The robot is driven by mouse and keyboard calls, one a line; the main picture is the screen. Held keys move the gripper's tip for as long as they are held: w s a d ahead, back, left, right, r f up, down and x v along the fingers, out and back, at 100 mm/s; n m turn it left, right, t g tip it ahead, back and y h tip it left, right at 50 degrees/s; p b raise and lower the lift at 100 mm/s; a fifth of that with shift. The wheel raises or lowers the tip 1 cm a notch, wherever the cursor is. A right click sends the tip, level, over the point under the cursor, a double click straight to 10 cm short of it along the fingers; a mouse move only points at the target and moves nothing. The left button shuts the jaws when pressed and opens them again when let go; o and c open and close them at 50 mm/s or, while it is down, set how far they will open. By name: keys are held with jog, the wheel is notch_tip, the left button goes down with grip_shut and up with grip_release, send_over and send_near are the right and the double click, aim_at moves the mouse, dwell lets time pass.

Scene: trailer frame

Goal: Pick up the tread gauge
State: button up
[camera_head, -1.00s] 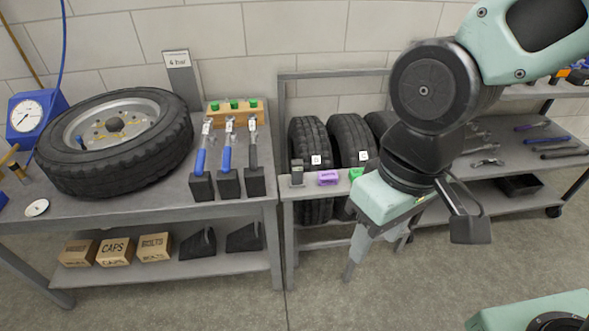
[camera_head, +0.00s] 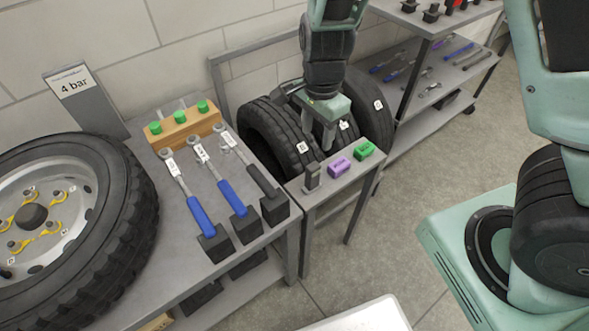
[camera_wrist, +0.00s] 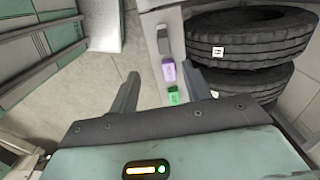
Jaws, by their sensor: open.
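Three small items stand in a row on a narrow grey ledge (camera_head: 325,193): a dark grey upright one (camera_head: 312,176), a purple block (camera_head: 339,166) and a green block (camera_head: 364,150). I cannot tell for sure which is the tread gauge. My gripper (camera_head: 318,142) is open and empty, pointing down above the tyres behind the ledge. In the wrist view, the purple block (camera_wrist: 169,72) and the green block (camera_wrist: 173,95) appear between the spread fingers (camera_wrist: 163,84), below them and apart from them. The dark item (camera_wrist: 163,46) lies just beyond.
Upright tyres (camera_head: 278,139) with white tags stand in a rack behind the ledge. A workbench (camera_head: 125,245) at left carries a wheel (camera_head: 125,205), torque wrenches (camera_head: 231,197) and a wooden block with green knobs (camera_head: 183,129). Shelves with tools (camera_head: 440,70) stand at back right. Floor in front is clear.

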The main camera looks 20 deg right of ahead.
aim_at(314, 167)
jog(key=f+b, duration=0.1)
jog(key=f, duration=1.2)
jog(key=shift+w+b, duration=0.2)
jog(key=shift+b, duration=0.2)
jog(key=shift+w+d+f, duration=0.1)
jog(key=shift+f, duration=1.05)
jog(key=shift+w+f, duration=0.1)
jog(key=shift+f, duration=1.05)
grip_shut()
